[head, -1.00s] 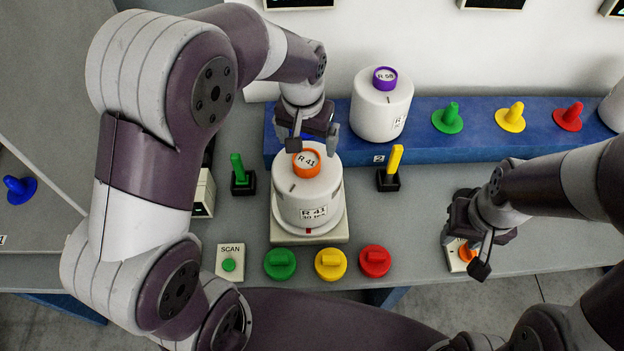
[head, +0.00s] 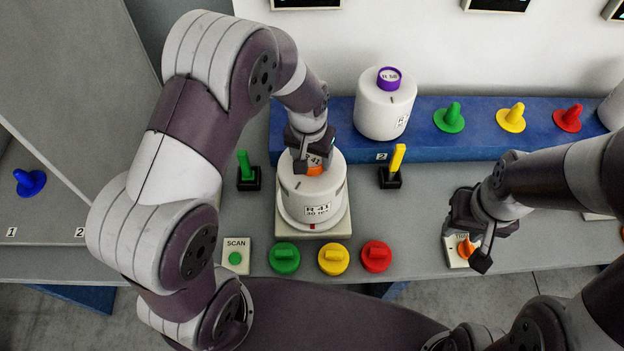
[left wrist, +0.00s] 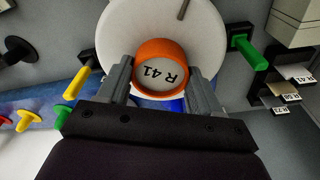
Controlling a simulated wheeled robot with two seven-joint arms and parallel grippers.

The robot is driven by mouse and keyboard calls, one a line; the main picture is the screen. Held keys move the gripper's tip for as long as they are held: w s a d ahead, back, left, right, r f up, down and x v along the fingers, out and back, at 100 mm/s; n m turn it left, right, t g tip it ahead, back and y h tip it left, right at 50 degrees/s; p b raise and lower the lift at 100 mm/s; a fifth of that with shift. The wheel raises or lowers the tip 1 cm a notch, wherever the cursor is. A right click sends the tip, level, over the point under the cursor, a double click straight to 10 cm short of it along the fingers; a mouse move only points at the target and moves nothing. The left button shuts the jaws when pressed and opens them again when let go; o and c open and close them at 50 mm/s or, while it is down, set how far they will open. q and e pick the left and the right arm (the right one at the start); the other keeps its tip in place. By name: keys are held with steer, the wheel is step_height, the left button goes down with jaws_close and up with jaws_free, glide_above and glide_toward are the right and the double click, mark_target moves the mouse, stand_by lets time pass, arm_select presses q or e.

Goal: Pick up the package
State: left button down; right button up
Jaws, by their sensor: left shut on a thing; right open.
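The package is a white bobbin (head: 312,203) labelled R 41 with an orange top (head: 316,170). It stands upright on a light square base (head: 340,226) in the middle of the table. My left gripper (head: 313,162) is shut on the orange top from above. In the left wrist view its two fingers flank the orange top (left wrist: 160,68), with the white bobbin body (left wrist: 112,35) behind it. My right gripper (head: 476,250) is open at the right, over a small box with an orange knob (head: 465,248). Its fingers are partly hidden.
A white bobbin with a purple top (head: 384,110) stands on the blue shelf (head: 430,142) behind. A green lever (head: 244,165) and a yellow lever (head: 397,160) flank the bobbin. Green, yellow and red knobs (head: 376,256) and a SCAN button (head: 235,257) lie in front.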

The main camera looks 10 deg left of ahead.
arm_select(q)
steer(key=shift+w+r, duration=0.2)
steer(key=shift+r, duration=0.1)
step_height(320, 180, up, 10)
steer(key=b, duration=0.2)
steer(key=shift+f+b, duration=0.2)
steer(key=shift+b, duration=0.15)
steer(key=shift+r, duration=0.1)
